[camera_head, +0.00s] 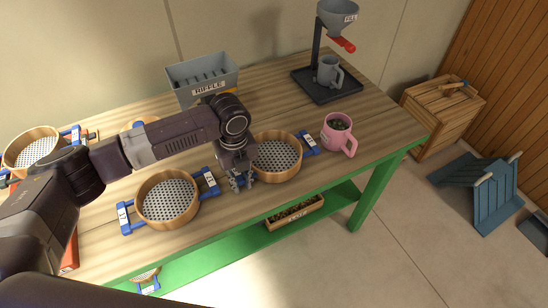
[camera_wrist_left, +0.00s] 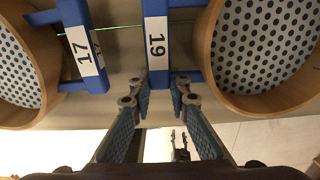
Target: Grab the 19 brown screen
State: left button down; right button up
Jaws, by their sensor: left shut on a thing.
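The brown screen 19 (camera_head: 277,157) is a round wooden-rimmed sieve with a perforated sheet and blue handles, near the table's front edge. Its right handle (camera_head: 309,143) is free. Its left handle, marked 19 (camera_wrist_left: 157,45), shows in the left wrist view. My left gripper (camera_head: 238,182) is over that handle and hides it in the head view. In the left wrist view my left gripper (camera_wrist_left: 156,92) is shut on the handle of screen 19. A small dark two-pronged shape (camera_wrist_left: 180,145) low in that view may be my right gripper.
Screen 17 (camera_head: 167,200) lies close on the left, its handle (camera_wrist_left: 83,52) near my left fingers. A pink mug (camera_head: 339,137) stands right of screen 19. The riffle box (camera_head: 203,80) and the fill stand (camera_head: 322,88) are at the back. A green shelf (camera_head: 240,240) lies below.

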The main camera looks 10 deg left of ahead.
pick_arm(q)
jog(key=shift+r, duration=0.1)
jog(key=shift+w+r, duration=0.1)
jog(key=shift+r, duration=0.4)
notch_tip(320, 180, up, 19)
jog(key=b, duration=0.3)
